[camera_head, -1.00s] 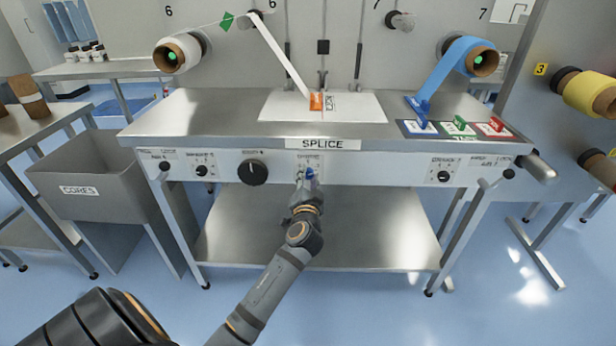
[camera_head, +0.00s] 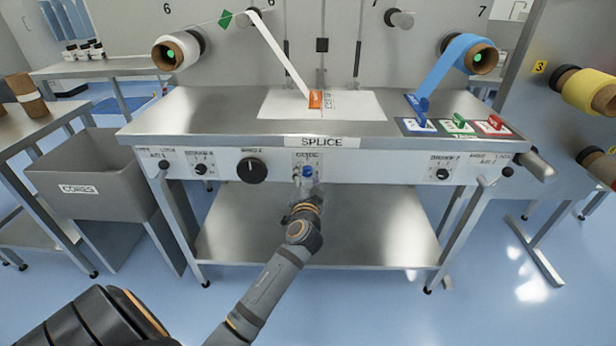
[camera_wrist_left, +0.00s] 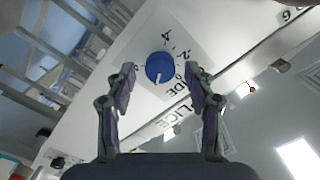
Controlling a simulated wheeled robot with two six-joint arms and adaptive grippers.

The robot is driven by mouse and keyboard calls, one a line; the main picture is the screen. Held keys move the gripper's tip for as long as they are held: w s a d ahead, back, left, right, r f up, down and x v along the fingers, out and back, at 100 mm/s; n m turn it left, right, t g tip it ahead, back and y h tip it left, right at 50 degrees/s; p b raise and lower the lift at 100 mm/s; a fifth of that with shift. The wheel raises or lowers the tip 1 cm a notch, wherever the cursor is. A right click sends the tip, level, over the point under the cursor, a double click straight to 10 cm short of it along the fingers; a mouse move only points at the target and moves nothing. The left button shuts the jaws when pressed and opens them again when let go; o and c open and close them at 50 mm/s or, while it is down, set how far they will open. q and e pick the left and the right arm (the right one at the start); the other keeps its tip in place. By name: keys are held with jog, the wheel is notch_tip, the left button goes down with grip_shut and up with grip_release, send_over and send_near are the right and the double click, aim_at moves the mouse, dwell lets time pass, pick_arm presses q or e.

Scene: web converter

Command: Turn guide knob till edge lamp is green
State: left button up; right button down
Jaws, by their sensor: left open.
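The blue guide knob (camera_head: 308,171) is on the front panel of the splice table, below the SPLICE label. My left gripper (camera_head: 304,182) is open just in front of the knob. In the left wrist view its fingers (camera_wrist_left: 159,80) stand on either side of the knob's image, with nothing between them. I cannot make out an edge lamp for certain; a small red dot (camera_wrist_left: 252,90) shows at right there. My right gripper is not in view.
A large black knob (camera_head: 252,171) and smaller panel knobs flank the guide knob. The white web (camera_head: 278,52) runs down to an orange piece (camera_head: 316,99) on the tabletop. The blue roll (camera_head: 466,55) is at right. A grey CORES bin (camera_head: 115,180) stands at left.

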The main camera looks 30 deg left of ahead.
pick_arm(q)
jog(key=v, duration=0.7)
jog(key=shift+s+d, duration=0.15)
jog(key=shift+s, duration=0.05)
dwell(0.9)
